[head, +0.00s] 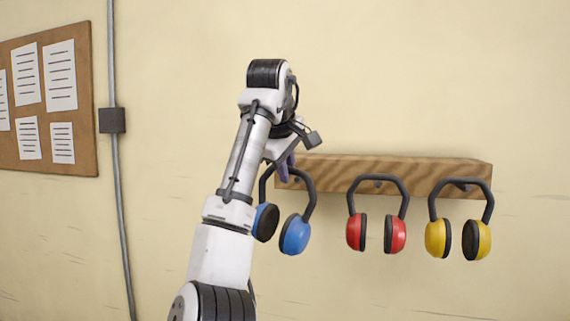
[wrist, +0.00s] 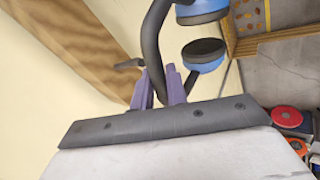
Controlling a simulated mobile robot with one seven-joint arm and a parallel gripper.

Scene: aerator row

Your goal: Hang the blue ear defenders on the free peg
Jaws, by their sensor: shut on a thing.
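The blue ear defenders (head: 295,234) are at the left end of the wooden peg board (head: 415,172), cups hanging down. My gripper (head: 287,166) is shut on their dark headband, with its purple fingers partly hidden by my arm. In the wrist view the fingers (wrist: 161,90) close around the headband (wrist: 151,40), and the blue cups (wrist: 203,60) show beyond. The free peg (wrist: 129,64) sticks out of the board just left of the headband; it also shows in the head view (head: 297,179). I cannot tell whether the headband touches or rests on the peg.
Red ear defenders (head: 355,232) hang on the middle peg and yellow ones (head: 478,240) on the right peg. A pinboard (head: 87,110) and a conduit with a box (head: 112,120) are on the wall at left. The wrist view shows red and blue items (wrist: 287,117) at right.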

